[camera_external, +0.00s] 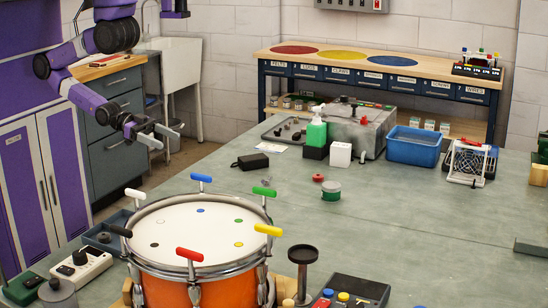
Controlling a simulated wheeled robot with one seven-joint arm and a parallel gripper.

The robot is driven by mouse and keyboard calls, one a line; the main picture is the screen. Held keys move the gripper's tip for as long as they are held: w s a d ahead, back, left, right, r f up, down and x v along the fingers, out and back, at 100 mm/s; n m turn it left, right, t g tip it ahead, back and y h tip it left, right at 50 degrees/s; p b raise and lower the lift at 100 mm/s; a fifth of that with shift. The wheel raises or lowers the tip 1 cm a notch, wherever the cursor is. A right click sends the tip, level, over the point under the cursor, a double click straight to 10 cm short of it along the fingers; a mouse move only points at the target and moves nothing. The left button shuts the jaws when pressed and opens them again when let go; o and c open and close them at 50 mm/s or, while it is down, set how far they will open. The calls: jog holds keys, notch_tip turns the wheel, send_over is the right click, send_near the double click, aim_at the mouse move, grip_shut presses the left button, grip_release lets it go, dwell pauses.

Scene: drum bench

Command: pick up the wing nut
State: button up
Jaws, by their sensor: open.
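I cannot make out the wing nut for certain. A tiny grey piece (266,181) lies on the bench top right of a black box (253,161); it is too small to tell whether it is the wing nut. My gripper (167,138) is open, with nothing visible between its fingers. It hangs in the air at the left, above and behind the drum, well apart from the grey piece.
An orange drum (200,282) with coloured T-handles stands at the front of the bench (420,220). A red knob (318,177), a green tin (331,191), a green bottle (316,133) and a blue bin (414,147) stand farther back. The bench's right middle is clear.

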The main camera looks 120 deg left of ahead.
aim_at(267, 177)
jog(key=w+a+n+p, duration=0.2)
jog(key=w+n+p, duration=0.1)
jog(key=w+n, duration=0.6)
jog(key=w+a+n+p, duration=0.2)
jog(key=w+n+p, duration=0.1)
jog(key=w+n, duration=0.5)
jog(key=w+a+n+p, duration=0.2)
jog(key=w+n+p, duration=0.2)
jog(key=w+n, duration=0.5)
jog(key=shift+w+a+r+n+g, duration=0.1)
jog(key=shift+w+n+g, duration=0.05)
jog(key=shift+w, duration=0.65)
jog(key=shift+w+r+n+g, duration=0.1)
jog(key=shift+w+n+g, duration=0.05)
jog(key=shift+w, duration=0.65)
jog(key=d+f+n, duration=0.1)
jog(key=n, duration=0.1)
jog(key=d+f+n+h, duration=0.1)
jog(key=d+f+n+g+h, duration=0.1)
jog(key=f+n, duration=0.1)
jog(key=shift+n, duration=0.3)
jog(key=shift+s+d+f+n, duration=0.15)
jog(key=shift+d+n, duration=0.15)
jog(key=shift+n, duration=0.5)
jog(key=shift+w+f, duration=0.15)
jog(key=shift+w, duration=0.3)
jog(key=x, duration=0.6)
jog(key=shift+w+f, duration=0.25)
jog(key=shift+f, duration=0.15)
jog(key=c, duration=1.4)
